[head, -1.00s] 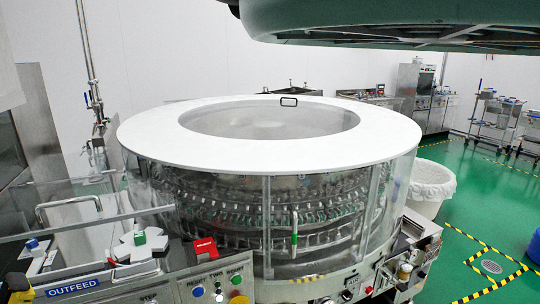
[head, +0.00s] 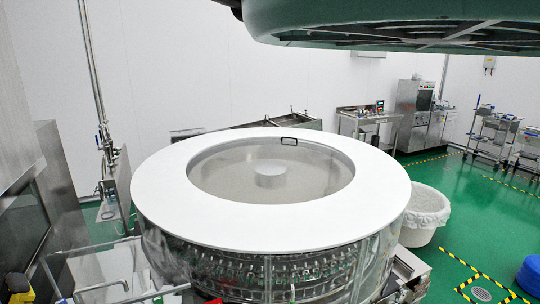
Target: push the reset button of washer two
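The rotary washer (head: 170,205) fills the middle and bottom of the head view. It has a wide white ring on top, a recessed round centre with a hub (head: 271,174), and clear side walls. Rows of bottle holders (head: 260,272) show through the wall. The reset button and its control panel are not in view now; they lie below the bottom edge of the picture. My gripper is not in view.
A white lined bin (head: 427,207) stands right of the washer. A blue round object (head: 531,277) is at the right edge. Steel carts (head: 497,130) and a bench (head: 370,118) stand at the back. Green floor with yellow-black markings is open at right.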

